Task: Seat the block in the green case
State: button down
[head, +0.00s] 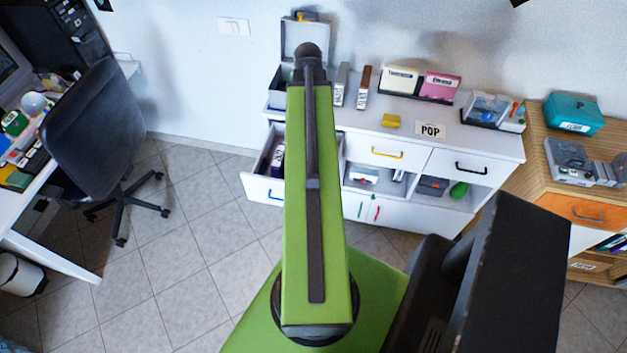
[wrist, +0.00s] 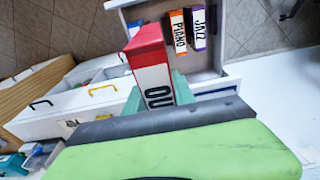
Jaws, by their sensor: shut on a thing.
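My gripper (wrist: 158,92) is shut on a red block (wrist: 148,48) with a white label, whose lettering is only partly visible. The block stands out past my gripper toward an open drawer in the wrist view. Teal-green pieces flank the block; I cannot tell whether they are fingers or part of a case. In the head view my arm hides the gripper and the block. I cannot make out the green case with certainty in either view.
The open white drawer (head: 262,188) holds an orange PIANO case (wrist: 178,33) and a purple JAZZ case (wrist: 198,28). The white cabinet (head: 500,146) carries several cases and a POP sign (head: 430,130). A teal box (head: 573,113) stands on the wooden cabinet. A chair (head: 90,125) stands left.

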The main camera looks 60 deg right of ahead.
notch_tip(320, 180, down, 25)
jog(key=b, duration=2.5)
jog(key=shift+w+a+f, duration=0.2)
jog(key=shift+w, duration=0.2)
jog(key=c, duration=1.3)
grip_release()
jog(key=r+p, duration=0.4)
jog(key=a+r+p, duration=0.1)
jog(key=r+p, duration=0.7)
jog(key=shift+s+a, duration=0.2)
